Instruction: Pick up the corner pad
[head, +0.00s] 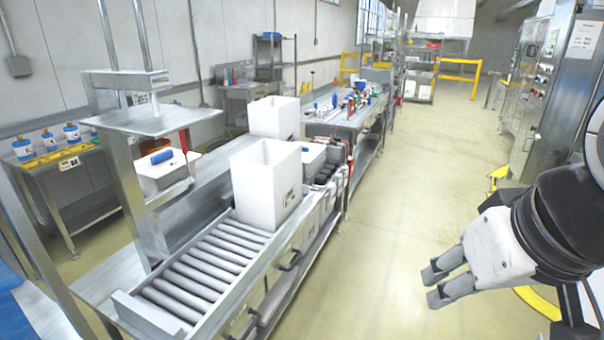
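I cannot make out a corner pad for certain in the head view. A tall open white box (266,187) stands at the far end of the roller conveyor (208,273). A second white box (274,117) stands behind it. My gripper (434,286) is at the lower right, over the floor and well apart from the bench. Its two grey fingers point left with a gap between them, and nothing shows between them.
A metal post with a shelf (152,118) rises beside the conveyor. A white container with a blue item (161,156) sits behind it. A bench (345,120) with many small items continues beyond. Pale floor (430,165) is clear between bench and grey cabinets (550,85).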

